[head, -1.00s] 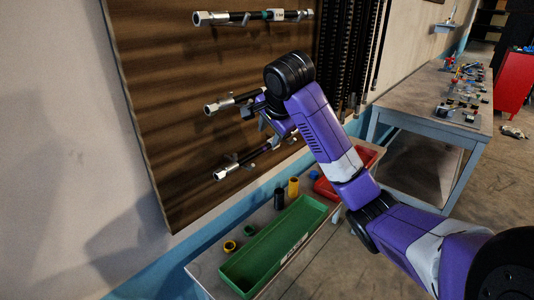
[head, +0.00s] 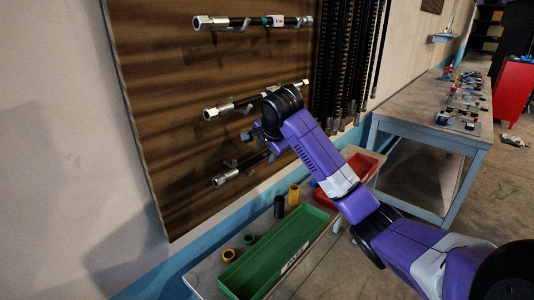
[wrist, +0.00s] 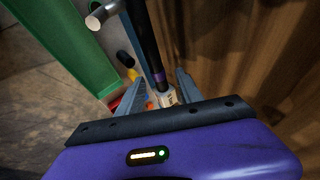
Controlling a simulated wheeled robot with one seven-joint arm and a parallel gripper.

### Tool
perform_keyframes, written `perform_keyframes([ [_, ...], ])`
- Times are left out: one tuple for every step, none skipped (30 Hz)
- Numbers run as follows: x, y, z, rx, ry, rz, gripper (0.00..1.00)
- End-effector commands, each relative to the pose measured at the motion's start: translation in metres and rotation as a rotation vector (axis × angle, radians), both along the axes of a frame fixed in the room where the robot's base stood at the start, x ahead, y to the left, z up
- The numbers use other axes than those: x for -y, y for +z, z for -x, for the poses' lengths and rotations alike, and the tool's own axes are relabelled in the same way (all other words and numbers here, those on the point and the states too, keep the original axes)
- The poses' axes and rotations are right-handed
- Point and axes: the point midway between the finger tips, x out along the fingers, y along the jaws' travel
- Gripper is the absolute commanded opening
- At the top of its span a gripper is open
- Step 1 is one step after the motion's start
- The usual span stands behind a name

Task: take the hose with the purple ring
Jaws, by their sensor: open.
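The hose with the purple ring (wrist: 148,45) runs down between the fingers of my gripper (wrist: 160,78) in the wrist view. Its purple ring shows there just above a pale label, near the fingertips. The jaws are open, one finger on each side of the hose; I cannot tell whether either touches it. In the head view, my gripper (head: 259,135) is just above the lowest hose (head: 243,170) on the brown board. That hose's right part is hidden behind my arm, and no purple ring is clear there.
Above hang a middle hose (head: 240,106) and a top hose (head: 252,22) with a green ring. A metal hook peg (wrist: 105,14) sticks out near my gripper. Below are a green tray (head: 272,262), a red tray (head: 362,163) and several small cylinders. Black hoses or chains hang at right.

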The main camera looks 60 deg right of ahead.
Motion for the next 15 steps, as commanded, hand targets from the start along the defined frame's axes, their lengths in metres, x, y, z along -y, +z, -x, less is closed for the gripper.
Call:
perform_keyframes([
  [-0.0002, -0.0002, -0.0002, 0.0, 0.0, 0.0, 0.43],
  [-0.0003, -0.0001, -0.0001, 0.0, 0.0, 0.0, 0.43],
  [-0.0003, -0.0001, -0.0001, 0.0, 0.0, 0.0, 0.43],
  [-0.0004, 0.0, -0.0001, 0.0, 0.0, 0.0, 0.41],
  [-0.0004, 0.0, -0.0001, 0.0, 0.0, 0.0, 0.35],
  [-0.0004, 0.0001, -0.0002, 0.0, 0.001, 0.0, 0.27],
  [-0.0004, 0.0001, -0.0002, 0.0, 0.001, 0.0, 0.21],
  [-0.0005, 0.0002, -0.0001, 0.0, 0.001, 0.0, 0.15],
  [-0.0005, 0.0002, -0.0001, 0.0, 0.001, 0.0, 0.08],
  [-0.0005, 0.0002, -0.0001, 0.0, 0.001, 0.0, 0.02],
  [-0.0005, 0.0001, 0.0, 0.0, 0.001, 0.0, 0.0],
  [-0.0005, 0.0001, 0.0, 0.0, 0.0, 0.0, 0.0],
  [-0.0005, 0.0001, 0.0, 0.0, 0.0, 0.0, 0.0],
  [-0.0005, 0.0001, 0.0, 0.0, 0.0, 0.0, 0.0],
  [-0.0005, 0.0002, 0.0, 0.0, 0.0, 0.0, 0.0],
])
